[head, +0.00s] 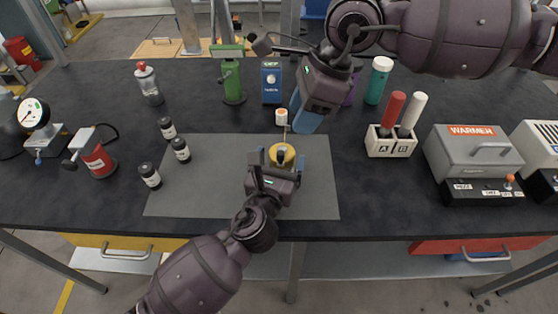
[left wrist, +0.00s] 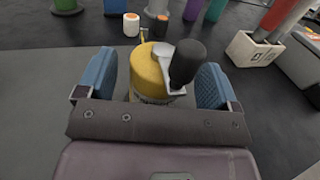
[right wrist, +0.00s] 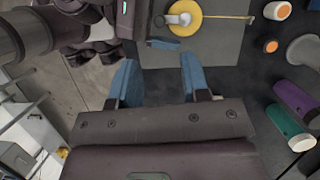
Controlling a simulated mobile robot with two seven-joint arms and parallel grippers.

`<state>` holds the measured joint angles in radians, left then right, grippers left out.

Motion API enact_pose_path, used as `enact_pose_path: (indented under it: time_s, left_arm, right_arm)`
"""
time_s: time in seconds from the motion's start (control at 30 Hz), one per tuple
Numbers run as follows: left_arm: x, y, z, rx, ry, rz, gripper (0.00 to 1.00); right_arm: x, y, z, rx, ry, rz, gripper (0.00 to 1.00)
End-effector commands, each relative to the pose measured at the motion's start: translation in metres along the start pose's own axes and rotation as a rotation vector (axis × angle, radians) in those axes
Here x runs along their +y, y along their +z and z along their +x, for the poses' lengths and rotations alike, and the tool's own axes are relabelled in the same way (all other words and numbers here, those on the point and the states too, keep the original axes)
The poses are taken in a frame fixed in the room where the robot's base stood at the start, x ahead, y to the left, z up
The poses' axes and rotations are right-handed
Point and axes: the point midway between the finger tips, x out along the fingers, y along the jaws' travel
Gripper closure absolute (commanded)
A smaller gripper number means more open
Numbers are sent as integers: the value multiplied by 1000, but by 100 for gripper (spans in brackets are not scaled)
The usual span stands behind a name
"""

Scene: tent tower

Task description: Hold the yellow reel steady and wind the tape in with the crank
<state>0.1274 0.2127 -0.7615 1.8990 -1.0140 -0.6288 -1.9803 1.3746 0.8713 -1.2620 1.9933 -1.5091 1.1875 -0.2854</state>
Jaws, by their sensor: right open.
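The yellow reel (head: 288,152) stands on the grey mat (head: 215,180), with a strip of tape (right wrist: 228,16) running out from it toward the back. Its crank has a grey arm (left wrist: 165,60) and a black knob (left wrist: 187,62) on top. My left gripper (head: 282,166) is open, with one blue finger on each side of the reel. Small gaps show between the fingers and the reel in the left wrist view. My right gripper (head: 306,121) is open and empty, above the table behind and right of the reel. The reel also shows in the right wrist view (right wrist: 187,28).
A small white and orange cylinder (head: 281,117) stands near the tape's far end. Several black bottles (head: 181,150) stand on the left. A white holder (head: 391,145) with red and white sticks and a grey warmer (head: 470,150) stand on the right. The mat's left middle is bare.

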Motion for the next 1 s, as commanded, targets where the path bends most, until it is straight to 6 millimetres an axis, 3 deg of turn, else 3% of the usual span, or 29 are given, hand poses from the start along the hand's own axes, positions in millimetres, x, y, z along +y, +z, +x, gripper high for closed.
enact_pose_path:
  time_s: [0.07, 0.4, 0.57, 0.7, 1.0]
  left_arm:
    - [0, 0, 0, 0, 0, 0, 27]
    - [0, 0, 0, 0, 0, 0, 79]
    - [0, 0, 0, 0, 0, 0, 80]
    - [0, 0, 0, 0, 0, 0, 80]
    - [0, 0, 0, 0, 0, 0, 80]
  right_arm:
    - [0, 0, 0, 0, 0, 0, 57]
    - [0, 0, 0, 0, 0, 0, 57]
    - [2, -3, 5, -1, 10, 8, 80]
    - [10, -15, 24, -8, 56, 38, 100]
    - [26, -33, 64, -130, 171, 169, 100]
